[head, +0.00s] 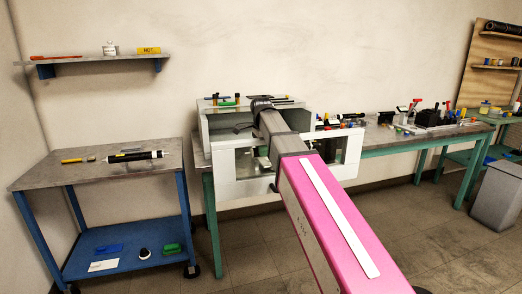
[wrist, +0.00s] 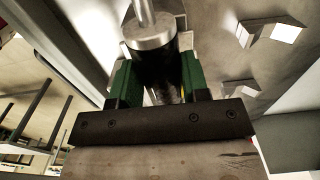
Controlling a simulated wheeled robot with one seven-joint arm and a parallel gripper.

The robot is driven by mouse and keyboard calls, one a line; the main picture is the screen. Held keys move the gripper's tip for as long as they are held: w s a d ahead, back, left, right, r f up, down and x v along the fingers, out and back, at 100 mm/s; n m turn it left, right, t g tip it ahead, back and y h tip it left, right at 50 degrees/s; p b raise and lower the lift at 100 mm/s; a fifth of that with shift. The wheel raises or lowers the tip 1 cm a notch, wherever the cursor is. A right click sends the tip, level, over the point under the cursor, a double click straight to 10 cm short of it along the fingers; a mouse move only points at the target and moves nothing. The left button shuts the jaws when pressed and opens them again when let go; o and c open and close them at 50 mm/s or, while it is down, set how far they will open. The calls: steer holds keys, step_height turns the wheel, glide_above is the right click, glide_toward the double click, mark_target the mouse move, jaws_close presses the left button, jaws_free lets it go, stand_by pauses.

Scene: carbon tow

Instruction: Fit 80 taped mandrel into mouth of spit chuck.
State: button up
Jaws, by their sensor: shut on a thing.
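In the wrist view my gripper (wrist: 156,78) has its green fingers on both sides of a black cylindrical mandrel (wrist: 155,66) and is shut on it. The mandrel has a silver metal end collar and a thinner shaft, which runs out of the top of the picture.
Angled grey brackets (wrist: 270,32) stand on a grey surface at right in the wrist view. Another black cylinder (head: 135,156) lies on the blue cart (head: 40,178) at left. A long bench (head: 375,137) with tools and small parts runs right of the cabinet.

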steer(key=shift+w+d, duration=0.1)
steer(key=shift+d, duration=0.1)
stand_by(0.3)
steer(key=o, duration=1.2)
step_height(320, 180, up, 11)
steer(key=shift+f, duration=0.1)
